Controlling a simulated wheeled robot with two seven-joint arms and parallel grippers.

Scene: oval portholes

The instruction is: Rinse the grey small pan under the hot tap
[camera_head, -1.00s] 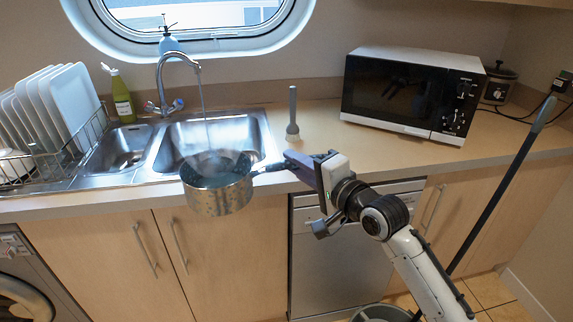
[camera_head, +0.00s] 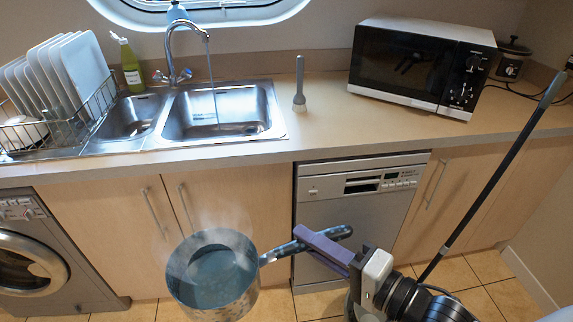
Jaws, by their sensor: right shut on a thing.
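The grey small pan (camera_head: 212,278) is held upright in front of the cupboard doors, below and nearer than the counter edge. Bluish water shows inside it, with faint steam above. My right gripper (camera_head: 322,240) is shut on its dark handle. The tap (camera_head: 186,47) stands behind the sink, and a thin stream of water falls from its spout into the large basin (camera_head: 222,112). The pan is clear of the stream. My left gripper is not in view.
A dish rack (camera_head: 62,135) with white plates stands left of the sink, beside a green bottle (camera_head: 130,68). A brush (camera_head: 299,88) stands right of the sink, and a microwave (camera_head: 415,62) further right. A long pole (camera_head: 495,180) leans against the counter.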

